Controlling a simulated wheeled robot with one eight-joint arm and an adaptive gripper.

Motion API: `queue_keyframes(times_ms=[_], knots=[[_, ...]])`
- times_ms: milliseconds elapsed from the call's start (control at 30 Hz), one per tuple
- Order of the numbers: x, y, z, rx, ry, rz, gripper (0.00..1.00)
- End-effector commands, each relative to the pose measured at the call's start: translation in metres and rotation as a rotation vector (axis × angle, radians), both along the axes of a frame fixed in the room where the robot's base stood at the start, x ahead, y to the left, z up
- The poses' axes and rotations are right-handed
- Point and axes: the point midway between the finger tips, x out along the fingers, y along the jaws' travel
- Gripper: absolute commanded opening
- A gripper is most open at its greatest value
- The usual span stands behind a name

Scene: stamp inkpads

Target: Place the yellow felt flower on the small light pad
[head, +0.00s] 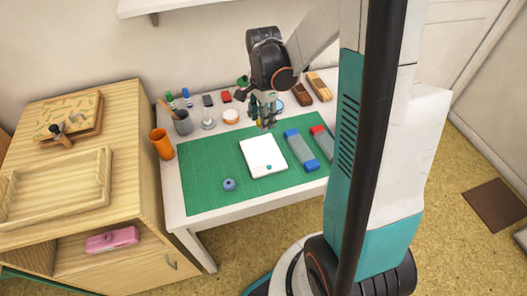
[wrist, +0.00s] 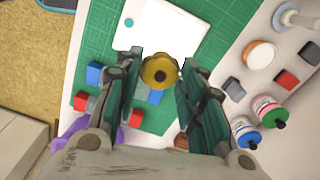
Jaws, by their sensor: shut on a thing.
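A yellow flower (wrist: 159,72) with a dark centre is between my fingertips in the wrist view. My gripper (wrist: 160,70) is shut on it. In the head view my gripper (head: 267,115) hangs over the back part of the green mat, behind the white pad; the flower is too small to make out there. The flat white square pad (head: 262,153) lies on the mat with a small teal dot near its front edge. It also shows in the wrist view (wrist: 150,28), beyond the flower. I cannot tell for sure that it is the small light pad.
The green mat (head: 205,185) has free room at left and front, around a small blue-purple round thing (head: 229,185). Blue-ended (head: 301,150) and red-ended blocks lie right of the pad.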

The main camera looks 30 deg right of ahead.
Motion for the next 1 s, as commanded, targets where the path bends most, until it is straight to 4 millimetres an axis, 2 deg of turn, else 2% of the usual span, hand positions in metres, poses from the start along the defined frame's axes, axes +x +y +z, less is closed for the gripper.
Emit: queue_keyframes(times_ms=[33, 100, 300, 400, 667, 900, 1000], knots=[[0.0, 0.0, -0.018, 0.0, 0.0, 0.0, 0.28], [0.0, 0.0, -0.035, 0.0, 0.0, 0.001, 0.28], [0.0, 0.0, -0.082, 0.0, 0.0, 0.001, 0.28], [0.0, 0.0, -0.098, 0.0, 0.0, 0.001, 0.28], [0.0, 0.0, -0.114, 0.0, 0.0, 0.001, 0.28], [0.0, 0.0, -0.148, 0.0, 0.0, 0.001, 0.28], [0.0, 0.001, -0.153, 0.0, 0.0, 0.001, 0.28]])
